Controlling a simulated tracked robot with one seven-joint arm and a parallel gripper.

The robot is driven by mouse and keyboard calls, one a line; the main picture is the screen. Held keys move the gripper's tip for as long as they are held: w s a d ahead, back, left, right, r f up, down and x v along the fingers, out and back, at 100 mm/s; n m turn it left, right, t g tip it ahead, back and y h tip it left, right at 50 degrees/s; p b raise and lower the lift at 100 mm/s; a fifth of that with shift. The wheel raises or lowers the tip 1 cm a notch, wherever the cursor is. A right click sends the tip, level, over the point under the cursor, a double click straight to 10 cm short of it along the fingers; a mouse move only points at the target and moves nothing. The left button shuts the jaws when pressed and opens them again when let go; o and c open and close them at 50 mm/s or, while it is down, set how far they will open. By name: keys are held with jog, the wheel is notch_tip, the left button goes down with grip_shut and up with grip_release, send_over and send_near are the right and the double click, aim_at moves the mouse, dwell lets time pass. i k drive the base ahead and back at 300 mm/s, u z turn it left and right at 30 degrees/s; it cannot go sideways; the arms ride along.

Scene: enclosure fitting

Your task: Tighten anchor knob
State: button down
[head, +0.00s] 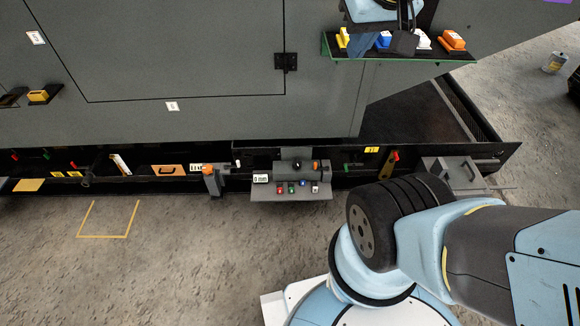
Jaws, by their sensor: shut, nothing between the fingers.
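I cannot tell for certain which part is the anchor knob. An orange knob (208,169) sits on a grey post at the lower rail, left of centre. A black round knob (297,165) and a small orange one (316,167) are on a grey control bracket (291,193) to its right. My gripper (404,42) is at the top of the head view, pointing down over a green-edged shelf, far above and to the right of these knobs. It is shut and empty, and its fingertips are small and dark here.
The green-edged shelf (350,57) holds yellow, blue, white and orange blocks (452,40). A large grey enclosure (190,60) fills the upper left. A lower rail (140,185) carries levers and labels. Yellow tape (103,237) marks clear floor at left. My arm covers the lower right.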

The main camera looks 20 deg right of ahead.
aim_at(296, 164)
jog(key=u, duration=0.5)
jog(key=k, duration=1.25)
jog(key=u, duration=0.65)
jog(key=i, duration=1.05)
jog(key=z, duration=0.55)
jog(key=i, duration=0.75)
jog(key=z, duration=0.5)
